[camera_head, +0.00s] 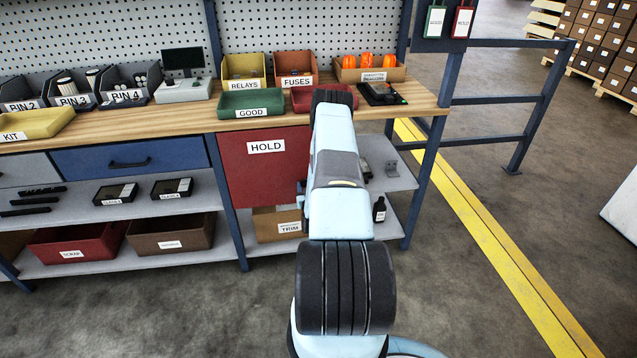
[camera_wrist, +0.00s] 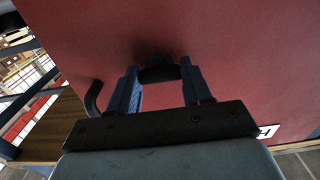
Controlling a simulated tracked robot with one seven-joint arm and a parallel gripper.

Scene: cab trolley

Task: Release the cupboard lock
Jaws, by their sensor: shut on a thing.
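The red cupboard door (camera_head: 255,178) with a HOLD label sits under the workbench, and it fills most of the wrist view (camera_wrist: 235,50). A dark round knob (camera_wrist: 159,72), apparently the lock, stands out from the door. My gripper (camera_wrist: 158,77) has its two blue fingers on either side of the knob and is shut on it. A dark curved handle (camera_wrist: 93,98) shows to the left of the fingers. In the head view my arm hides the gripper, the knob and the door's right part.
A blue drawer (camera_head: 130,157) is left of the door. Above, the bench top (camera_head: 190,117) carries a green GOOD tray (camera_head: 249,103) and a red tray (camera_head: 300,98). A lower shelf (camera_head: 150,255) holds bins. Open floor lies right, past the yellow line (camera_head: 480,225).

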